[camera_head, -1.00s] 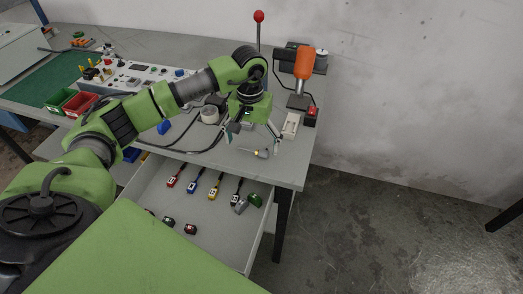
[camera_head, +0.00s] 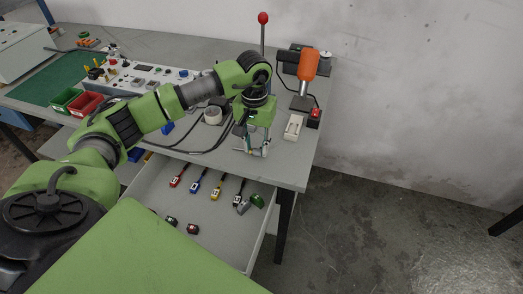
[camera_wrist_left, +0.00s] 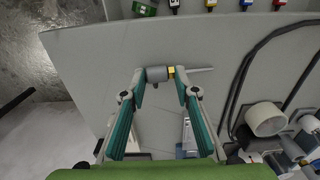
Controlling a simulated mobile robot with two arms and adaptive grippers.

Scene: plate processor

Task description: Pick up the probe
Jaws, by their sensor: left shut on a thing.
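The probe (camera_wrist_left: 156,74) is a small grey cylinder with a yellow band and a thin pale tip. It lies crosswise between the fingertips in the left wrist view, its tip pointing right past the right finger. My left gripper (camera_head: 257,150) is low over the grey bench top near the front edge, with its fingers shut on the probe. In the head view the fingers mostly hide the probe. I cannot tell whether the probe still touches the bench. My right gripper is not in view.
An open drawer (camera_head: 222,228) below the bench edge holds several screwdriver-like tools. A white device (camera_head: 293,127) and an orange tool on a stand (camera_head: 308,65) are right of the gripper. Dark cables (camera_head: 190,150) and a white roll (camera_head: 212,115) lie to its left.

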